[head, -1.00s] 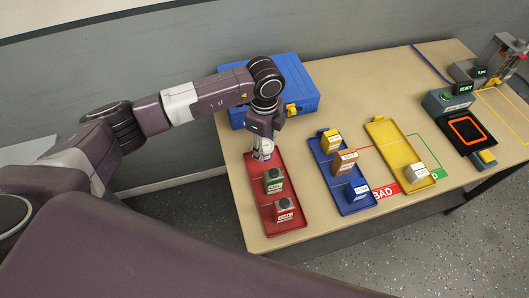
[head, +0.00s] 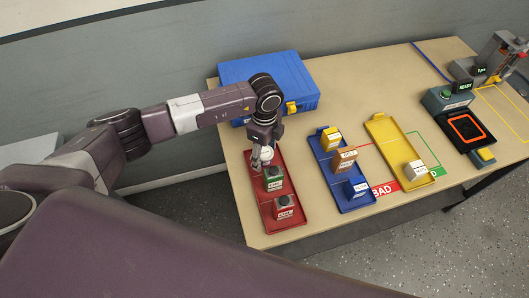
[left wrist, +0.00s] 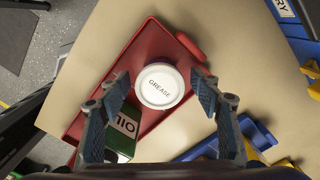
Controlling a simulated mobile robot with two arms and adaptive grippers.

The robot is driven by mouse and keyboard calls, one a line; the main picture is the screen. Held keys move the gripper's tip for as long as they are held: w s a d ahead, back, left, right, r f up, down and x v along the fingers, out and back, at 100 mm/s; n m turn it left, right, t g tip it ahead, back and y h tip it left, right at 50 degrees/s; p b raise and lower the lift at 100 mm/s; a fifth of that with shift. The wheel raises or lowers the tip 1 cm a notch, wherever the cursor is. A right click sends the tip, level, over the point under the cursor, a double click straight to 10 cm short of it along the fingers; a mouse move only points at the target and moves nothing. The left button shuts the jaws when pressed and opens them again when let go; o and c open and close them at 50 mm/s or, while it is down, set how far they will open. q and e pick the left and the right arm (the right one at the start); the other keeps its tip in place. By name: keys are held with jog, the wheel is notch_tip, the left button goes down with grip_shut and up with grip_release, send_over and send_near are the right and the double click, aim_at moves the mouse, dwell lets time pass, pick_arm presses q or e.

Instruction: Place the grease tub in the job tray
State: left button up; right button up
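In the head view the tub (head: 266,153) shows at the far end of the red tray (head: 284,229), partly hidden by my gripper. My left gripper (left wrist: 162,92) has its fingers on both sides of the tub, with a visible gap on each side. It is open. My right gripper is in neither view. No tray shows a readable job label.
An oil can (left wrist: 123,130) stands close to the left finger; another can (head: 285,206) is nearer in the red tray. A blue tray (head: 340,192) holds several boxes. A yellow tray (head: 393,143) holds one pale box. A blue case (head: 270,85) lies behind.

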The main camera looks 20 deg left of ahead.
aim_at(265, 152)
pick_arm(q)
jog(key=shift+r, duration=0.15)
jog(key=shift+r, duration=0.2)
notch_tip(265, 152, up, 12)
jog(key=b, duration=0.3)
jog(key=shift+f, duration=0.15)
dwell(0.3)
